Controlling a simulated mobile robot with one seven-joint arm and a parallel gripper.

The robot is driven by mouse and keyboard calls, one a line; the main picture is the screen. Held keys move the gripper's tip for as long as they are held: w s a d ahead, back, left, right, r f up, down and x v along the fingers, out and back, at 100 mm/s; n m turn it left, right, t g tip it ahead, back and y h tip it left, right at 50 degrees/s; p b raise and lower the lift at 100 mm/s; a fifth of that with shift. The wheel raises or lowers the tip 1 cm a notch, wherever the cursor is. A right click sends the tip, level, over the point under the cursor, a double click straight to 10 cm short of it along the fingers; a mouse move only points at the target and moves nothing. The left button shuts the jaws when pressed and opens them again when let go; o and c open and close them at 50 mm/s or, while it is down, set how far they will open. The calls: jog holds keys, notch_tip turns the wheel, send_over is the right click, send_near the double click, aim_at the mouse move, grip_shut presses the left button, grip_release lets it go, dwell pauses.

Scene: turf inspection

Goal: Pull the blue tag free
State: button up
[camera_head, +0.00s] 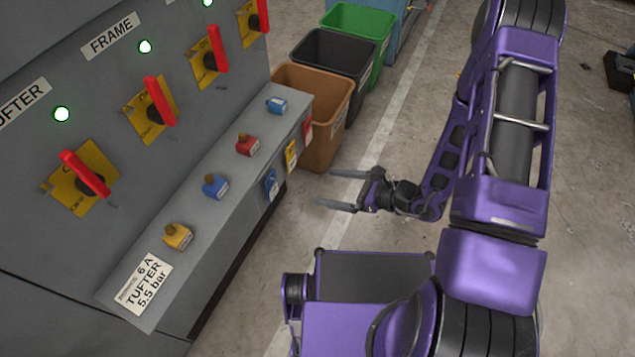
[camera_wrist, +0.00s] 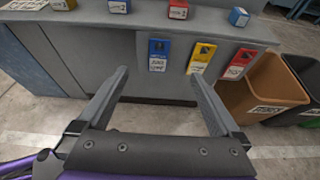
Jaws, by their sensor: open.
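The blue tag (camera_head: 271,184) hangs on the front face of the grey ledge, below its top edge. In the wrist view the blue tag (camera_wrist: 159,55) has a white label on its lower part and appears between the fingers, beyond their tips. My gripper (camera_head: 325,188) is open and empty, to the right of the tag in the head view, with clear space between them. Both fingers of my gripper (camera_wrist: 159,75) show in the wrist view, pointing towards the ledge. How the tag is fastened is too small to tell.
A yellow tag (camera_wrist: 201,57) and a red tag (camera_wrist: 238,64) hang to the right of the blue one. Small coloured padlock-like blocks, including a red one (camera_head: 248,147), stand on the ledge (camera_head: 208,222). A brown bin (camera_head: 324,135) stands close by the ledge's end.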

aim_at(271, 177)
jog(key=b+x, duration=0.1)
jog(key=x, duration=1.6)
jog(key=shift+a+f, duration=0.2)
jog(key=shift+f, duration=0.05)
jog(key=shift+c, duration=0.3)
jog(key=c, duration=1.4)
jog(key=shift+r, duration=0.1)
jog(key=shift+r, duration=0.15)
jog(key=shift+r, duration=0.25)
jog(key=shift+s+d, duration=0.1)
jog(key=shift+d, duration=0.2)
jog(key=shift+s+d, duration=0.3)
jog(key=shift+d, duration=0.4)
jog(key=shift+s+d, duration=0.3)
jog(key=shift+d, duration=0.4)
jog(key=shift+d, duration=0.15)
